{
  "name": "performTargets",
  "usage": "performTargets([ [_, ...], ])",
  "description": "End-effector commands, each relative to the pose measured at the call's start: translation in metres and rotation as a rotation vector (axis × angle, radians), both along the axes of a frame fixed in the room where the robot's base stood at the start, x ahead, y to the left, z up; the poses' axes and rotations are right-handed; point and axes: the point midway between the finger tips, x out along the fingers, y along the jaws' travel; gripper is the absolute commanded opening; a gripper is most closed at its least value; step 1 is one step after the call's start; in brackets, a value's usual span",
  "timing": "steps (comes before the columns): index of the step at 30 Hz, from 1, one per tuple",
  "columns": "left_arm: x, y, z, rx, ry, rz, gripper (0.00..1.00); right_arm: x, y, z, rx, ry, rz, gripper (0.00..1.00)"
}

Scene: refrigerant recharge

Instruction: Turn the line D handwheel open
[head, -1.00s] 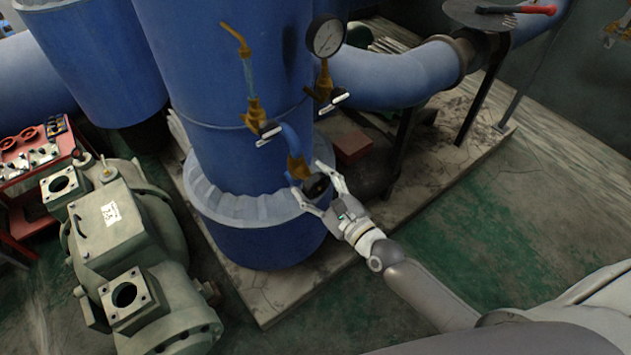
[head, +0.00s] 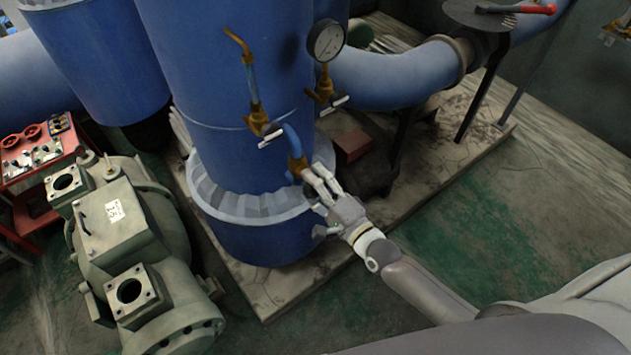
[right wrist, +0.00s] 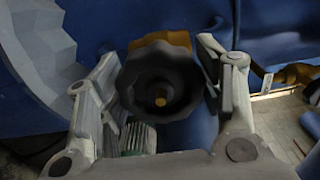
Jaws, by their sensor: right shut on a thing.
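A dark, lobed handwheel (right wrist: 158,85) with a brass centre sits in front of a brass valve body (right wrist: 172,40) in the right wrist view. My right gripper (right wrist: 157,62) is shut on it, with one finger on each side of the rim. In the head view my right gripper (head: 315,178) reaches the brass valve (head: 297,166) on the lower front of the blue tank (head: 225,130). The gripper hides the handwheel there. I cannot read any line label. My left gripper is not in view.
A pressure gauge (head: 326,40) and a small valve with a white lever (head: 272,136) stand above the gripper. A thick blue pipe (head: 390,75) runs to the right. A green compressor (head: 125,240) stands at left. Green floor (head: 470,240) is clear at right.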

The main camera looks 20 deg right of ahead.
Motion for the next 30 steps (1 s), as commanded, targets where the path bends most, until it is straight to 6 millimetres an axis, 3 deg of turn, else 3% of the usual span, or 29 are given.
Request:
performTargets([
  [30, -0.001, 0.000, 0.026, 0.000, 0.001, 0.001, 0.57, 0.000, -0.001, -0.003, -0.908, -0.325, 0.002, 0.37],
])
